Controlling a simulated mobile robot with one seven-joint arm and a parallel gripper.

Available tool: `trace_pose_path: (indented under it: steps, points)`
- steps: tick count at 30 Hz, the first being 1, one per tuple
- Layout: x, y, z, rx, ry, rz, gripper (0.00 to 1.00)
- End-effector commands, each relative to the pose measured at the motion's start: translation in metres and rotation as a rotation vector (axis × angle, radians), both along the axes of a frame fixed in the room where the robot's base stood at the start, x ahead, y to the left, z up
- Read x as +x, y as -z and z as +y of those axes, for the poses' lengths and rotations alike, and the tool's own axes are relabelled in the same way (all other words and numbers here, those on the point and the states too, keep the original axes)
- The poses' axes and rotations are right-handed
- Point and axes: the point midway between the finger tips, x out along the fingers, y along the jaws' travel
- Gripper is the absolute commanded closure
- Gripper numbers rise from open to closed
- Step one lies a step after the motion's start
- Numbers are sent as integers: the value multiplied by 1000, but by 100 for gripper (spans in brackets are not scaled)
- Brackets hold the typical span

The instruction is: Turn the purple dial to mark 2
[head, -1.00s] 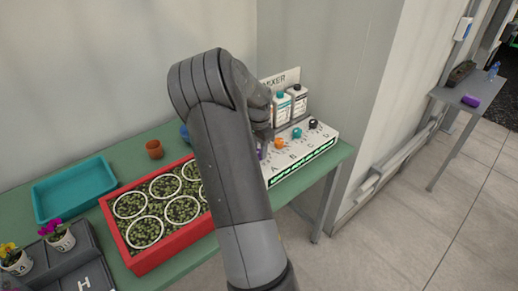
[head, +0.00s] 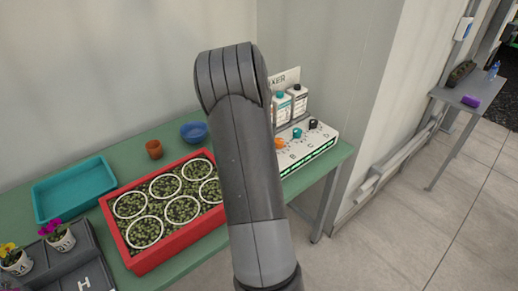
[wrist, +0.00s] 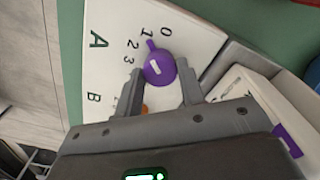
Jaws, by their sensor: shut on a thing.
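In the wrist view the purple dial (wrist: 160,67) sits on a white panel (wrist: 105,68) beside the letter A. Marks 0, 1, 2 and 3 are printed along its edge. The dial's small purple pointer is by mark 1, short of mark 2. My gripper (wrist: 161,72) has one finger on each side of the dial and is shut on it. In the head view the white panel (head: 318,146) stands at the right end of the green table, and my arm hides the purple dial and my gripper.
An orange dial shows in the wrist view (wrist: 143,108) and head view (head: 280,143), with teal (head: 297,132) and black (head: 313,124) dials beyond. Bottles (head: 299,99) stand behind. A red planter (head: 148,258), blue bowl (head: 194,132) and teal tray (head: 75,187) are to the left.

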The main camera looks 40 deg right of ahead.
Motion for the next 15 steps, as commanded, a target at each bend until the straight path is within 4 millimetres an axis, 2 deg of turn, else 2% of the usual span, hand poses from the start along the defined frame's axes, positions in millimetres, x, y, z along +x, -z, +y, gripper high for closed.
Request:
trace_pose_path:
  steps: [6,15]
  points:
    - [0,0,0,1,-189,0,87]
    - [0,0,0,2,-379,1,87]
